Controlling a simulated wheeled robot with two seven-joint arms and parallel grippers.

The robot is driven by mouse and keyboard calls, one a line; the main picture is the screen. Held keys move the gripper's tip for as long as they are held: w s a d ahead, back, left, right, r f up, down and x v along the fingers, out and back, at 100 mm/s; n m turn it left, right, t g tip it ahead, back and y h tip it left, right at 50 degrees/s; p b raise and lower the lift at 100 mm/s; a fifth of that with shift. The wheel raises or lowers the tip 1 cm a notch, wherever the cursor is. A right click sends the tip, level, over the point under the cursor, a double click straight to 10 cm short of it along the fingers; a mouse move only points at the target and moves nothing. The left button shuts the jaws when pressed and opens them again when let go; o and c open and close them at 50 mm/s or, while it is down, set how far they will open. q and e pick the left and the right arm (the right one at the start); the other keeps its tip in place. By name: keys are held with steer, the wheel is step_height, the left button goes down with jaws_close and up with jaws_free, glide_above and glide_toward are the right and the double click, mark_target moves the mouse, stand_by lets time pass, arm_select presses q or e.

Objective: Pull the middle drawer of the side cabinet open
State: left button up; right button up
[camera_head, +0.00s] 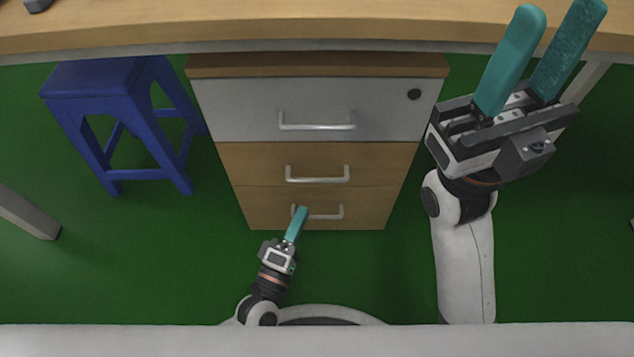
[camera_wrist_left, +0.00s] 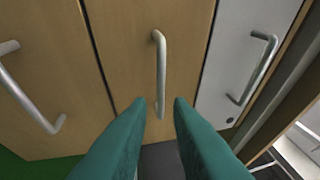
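The side cabinet (camera_head: 318,65) stands under the desk, with a grey top drawer and two wooden drawers below, all looking closed. The middle drawer (camera_head: 260,160) has a silver bar handle (camera_head: 317,179). In the left wrist view this handle (camera_wrist_left: 160,70) lies straight ahead, its near end in line with the gap between my left fingertips. My left gripper (camera_head: 301,210) is open and empty in front of the cabinet; in the head view its tip overlaps the bottom handle's left end. Contact cannot be told. My right gripper (camera_head: 558,12) is open and empty, raised right of the cabinet.
The bottom handle (camera_head: 325,216) and top handle (camera_head: 317,126) are close by on either side of the middle one. A blue stool (camera_head: 95,80) stands left of the cabinet. The wooden desktop (camera_head: 250,25) overhangs above. Green floor (camera_head: 130,250) is free at left front.

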mark_target(317, 179)
arm_select(q)
steer(key=b+x, duration=0.2)
steer(key=x, duration=0.7)
steer(key=shift+w+d+r, duration=0.1)
steer(key=shift+w, duration=0.15)
steer(key=shift+c, duration=0.2)
jaws_close()
